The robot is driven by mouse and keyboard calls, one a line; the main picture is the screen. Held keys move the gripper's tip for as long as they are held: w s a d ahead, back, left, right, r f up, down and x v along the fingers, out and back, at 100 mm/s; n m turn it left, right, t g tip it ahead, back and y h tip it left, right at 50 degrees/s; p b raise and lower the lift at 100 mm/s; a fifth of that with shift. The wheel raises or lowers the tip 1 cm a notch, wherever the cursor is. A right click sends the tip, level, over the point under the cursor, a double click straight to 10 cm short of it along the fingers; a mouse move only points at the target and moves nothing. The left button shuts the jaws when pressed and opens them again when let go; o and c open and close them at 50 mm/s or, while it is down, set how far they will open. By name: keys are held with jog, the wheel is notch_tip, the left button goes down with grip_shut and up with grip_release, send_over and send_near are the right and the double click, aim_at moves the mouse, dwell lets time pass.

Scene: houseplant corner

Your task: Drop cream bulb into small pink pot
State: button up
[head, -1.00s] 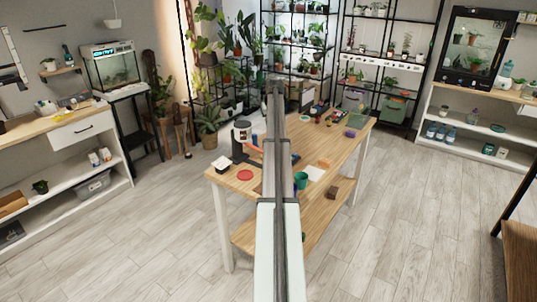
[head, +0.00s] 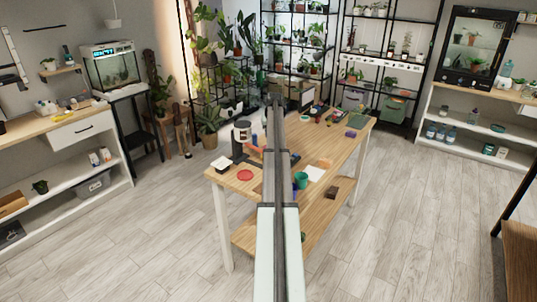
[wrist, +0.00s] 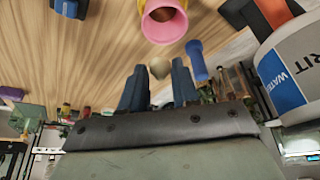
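The small pink pot (wrist: 164,20) is at the top middle of the wrist view, its open mouth showing. In the head view my own arm covers the middle of the wooden table (head: 338,165) and hides the gripper, bulb and pink pot.
In the wrist view a blue cylinder (wrist: 197,60) stands beside the pot, and a large labelled container (wrist: 295,70) is at the right.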

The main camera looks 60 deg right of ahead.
jog(key=o, duration=0.4)
jog(key=shift+o, duration=0.2)
jog(key=v, duration=1.4)
